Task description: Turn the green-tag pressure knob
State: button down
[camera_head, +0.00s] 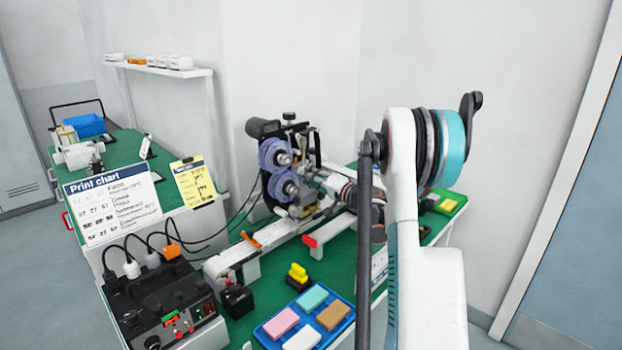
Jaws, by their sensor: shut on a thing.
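The coder (284,165) stands on the green bench, with purple-blue reels and a black motor at its upper left. My arm reaches in from the right, and its wrist (343,188) is beside the coder's right side. My gripper (303,208) is small and partly hidden at the coder's lower front. It is shut on a small part there, at the place of a pressure knob. The knob itself and any green tag cannot be made out, covered by the gripper and the machine parts.
A black control box (165,305) with cables stands at the front left. A blue tray (303,320) holds several coloured blocks. A yellow stamp-like piece (298,275) sits behind it. A print chart (112,200) and yellow note (194,181) stand at left. My arm covers the bench's right side.

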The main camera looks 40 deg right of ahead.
jog(key=shift+m, duration=2.2)
jog(key=c, duration=1.4)
grip_release()
jog(key=shift+s+d+f, duration=0.15)
jog(key=shift+s, duration=0.2)
jog(key=shift+o, duration=0.4)
jog(key=s, duration=1.1)
jog(key=shift+s+d, duration=0.15)
jog(key=shift+d, duration=0.15)
